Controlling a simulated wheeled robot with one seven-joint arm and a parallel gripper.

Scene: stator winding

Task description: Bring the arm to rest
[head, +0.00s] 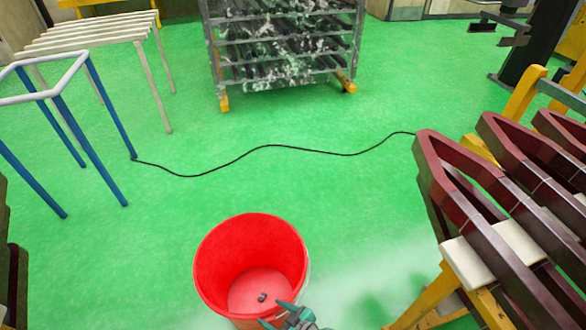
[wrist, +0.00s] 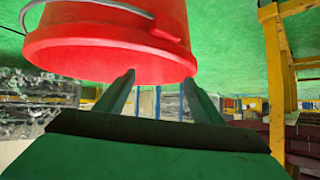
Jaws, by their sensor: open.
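My gripper (head: 283,314) shows at the bottom edge of the head view, over the near right side of the red bucket (head: 225,255). Its teal fingers are open. In the wrist view the two fingers (wrist: 159,82) stand apart with nothing held between them, and the scene appears upside down. The red bucket (wrist: 110,45) with its wire handle fills the upper part there, close to the fingertips; I cannot tell whether they touch it. Most of my arm is out of view.
Maroon coils (head: 505,200) on a yellow stand (head: 437,297) are at right. A blue-legged frame (head: 93,135) is at left, a loaded rack (head: 285,45) behind. A black cable (head: 270,147) crosses the otherwise open green floor.

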